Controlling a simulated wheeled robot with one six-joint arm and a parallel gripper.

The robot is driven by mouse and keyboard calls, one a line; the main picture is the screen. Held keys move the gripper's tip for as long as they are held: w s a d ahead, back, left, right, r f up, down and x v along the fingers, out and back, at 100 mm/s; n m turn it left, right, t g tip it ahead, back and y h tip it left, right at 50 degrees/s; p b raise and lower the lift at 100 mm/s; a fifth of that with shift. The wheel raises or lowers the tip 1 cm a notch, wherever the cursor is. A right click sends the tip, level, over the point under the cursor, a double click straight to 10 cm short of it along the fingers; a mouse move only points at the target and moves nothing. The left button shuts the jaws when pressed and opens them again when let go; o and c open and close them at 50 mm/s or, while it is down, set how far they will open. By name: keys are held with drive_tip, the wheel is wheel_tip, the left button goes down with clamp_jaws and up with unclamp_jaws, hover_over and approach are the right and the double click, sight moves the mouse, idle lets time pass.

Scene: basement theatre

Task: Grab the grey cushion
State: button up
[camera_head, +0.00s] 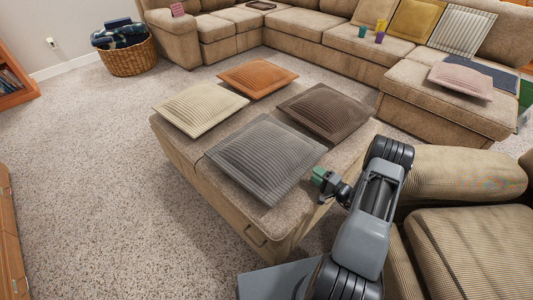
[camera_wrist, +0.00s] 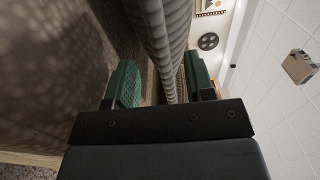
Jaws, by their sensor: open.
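The grey cushion (camera_head: 262,160) is ribbed and lies flat on the near part of the beige ottoman (camera_head: 180,157). My gripper (camera_head: 318,177), with green fingertips, is at the cushion's right corner. In the wrist view my gripper (camera_wrist: 163,82) is open, one green finger on each side of the picture's middle. The ribbed edge of the grey cushion (camera_wrist: 166,35) reaches down between the two fingers. I see gaps beside it; contact with the right finger is unclear. The cushion's underside is hidden in the head view.
Brown (camera_head: 326,112), orange (camera_head: 257,77) and cream (camera_head: 201,108) cushions share the ottoman. A beige armchair (camera_head: 470,240) stands close on the right. A sectional sofa (camera_head: 300,30) runs along the back. A wicker basket (camera_head: 128,58) stands far left. Carpet at left is clear.

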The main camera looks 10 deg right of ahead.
sight(306, 166)
drive_tip(key=shift+b+x, duration=0.7)
drive_tip(key=shift+x, duration=2.2)
drive_tip(key=shift+c, duration=0.4)
clamp_jaws()
